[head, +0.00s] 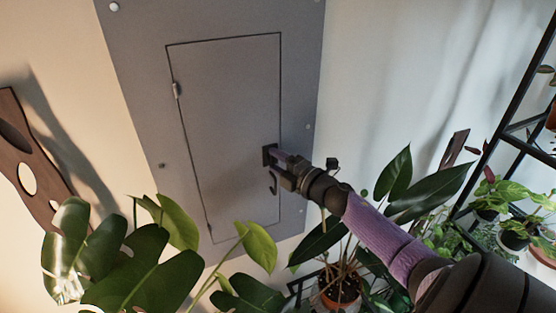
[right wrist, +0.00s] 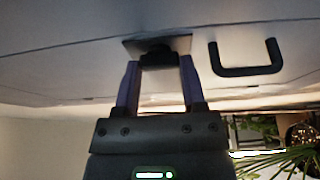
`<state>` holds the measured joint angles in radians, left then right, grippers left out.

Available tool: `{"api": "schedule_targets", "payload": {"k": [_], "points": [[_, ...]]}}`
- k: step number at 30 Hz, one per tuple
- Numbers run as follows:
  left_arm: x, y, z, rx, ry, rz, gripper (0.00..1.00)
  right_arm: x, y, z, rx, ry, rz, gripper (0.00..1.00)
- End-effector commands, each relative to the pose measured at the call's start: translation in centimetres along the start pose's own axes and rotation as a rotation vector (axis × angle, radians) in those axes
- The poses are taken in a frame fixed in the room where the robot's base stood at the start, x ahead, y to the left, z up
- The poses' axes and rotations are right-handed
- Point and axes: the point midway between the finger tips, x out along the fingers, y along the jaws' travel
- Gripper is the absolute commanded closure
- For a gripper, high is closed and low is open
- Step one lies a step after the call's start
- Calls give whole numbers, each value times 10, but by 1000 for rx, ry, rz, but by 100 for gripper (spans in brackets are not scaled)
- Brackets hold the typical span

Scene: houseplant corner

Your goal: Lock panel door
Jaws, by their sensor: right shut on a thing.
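The grey panel door (head: 228,125) lies flush in its grey panel frame (head: 143,95) on the wall and looks closed. My right gripper (head: 275,157) is at the door's right edge, shut on a small dark latch knob on a square plate. In the right wrist view, the two fingers (right wrist: 158,85) stand on either side of the dark latch knob (right wrist: 158,55), in front of its plate (right wrist: 180,44). A black U-shaped door handle (right wrist: 247,70) is just right of the gripper there; it also shows below the latch in the head view (head: 272,184). My left gripper is not in view.
Large-leaved plants (head: 150,265) rise in front of the panel at the lower left. A potted plant (head: 340,290) stands under my right arm. A black shelf (head: 500,130) with pots is at the right. A brown board with holes (head: 50,190) is at the left.

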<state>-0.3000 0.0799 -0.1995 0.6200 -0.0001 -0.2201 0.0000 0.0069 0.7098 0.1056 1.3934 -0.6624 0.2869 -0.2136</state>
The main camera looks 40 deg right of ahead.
Motion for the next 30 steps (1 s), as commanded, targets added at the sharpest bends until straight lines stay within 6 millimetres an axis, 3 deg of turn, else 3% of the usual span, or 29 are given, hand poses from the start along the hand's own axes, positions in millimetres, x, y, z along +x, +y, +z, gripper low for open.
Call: {"api": "schedule_targets", "payload": {"k": [14, 15, 19, 20, 30], "points": [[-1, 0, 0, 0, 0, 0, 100, 0, -1, 0, -14, 0, -7, 100], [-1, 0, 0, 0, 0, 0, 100, 0, -1, 0, -14, 0, -7, 43], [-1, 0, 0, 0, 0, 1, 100, 0, -1, 0, -13, 0, -6, 16], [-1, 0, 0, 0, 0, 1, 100, 0, -1, 0, -13, 0, -6, 12], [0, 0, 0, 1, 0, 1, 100, -5, -1, 0, -12, 0, -7, 12]]}}
